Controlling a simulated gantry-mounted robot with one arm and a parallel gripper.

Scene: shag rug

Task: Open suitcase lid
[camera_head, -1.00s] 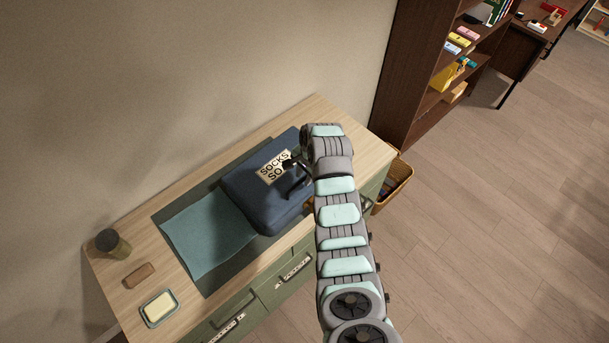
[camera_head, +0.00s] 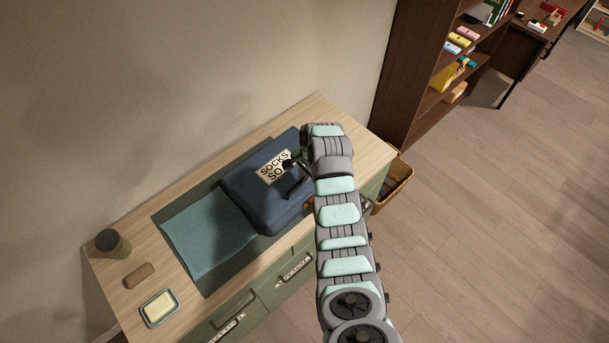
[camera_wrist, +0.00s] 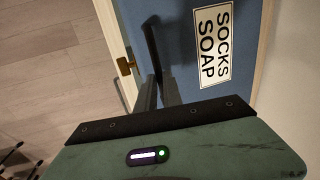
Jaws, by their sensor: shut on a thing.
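The navy suitcase (camera_head: 250,205) lies on the cabinet top, beside and partly behind my arm in the head view. Its lid (camera_wrist: 185,20) carries a white label (camera_wrist: 215,43) reading "SOCKS SOAP". The lid looks down or nearly so; any gap is hidden. My gripper (camera_wrist: 153,22) reaches over the lid at the label's left in the wrist view. Its dark fingers are close together and shut on part of the suitcase lid; the exact contact is hard to see. A brown tab (camera_wrist: 125,66) shows at the suitcase's front side.
A soap dish (camera_head: 159,308), brown bar (camera_head: 139,275) and dark jar (camera_head: 113,243) stand at the left end. A wicker basket (camera_head: 397,185) and bookshelf (camera_head: 410,70) are at the right.

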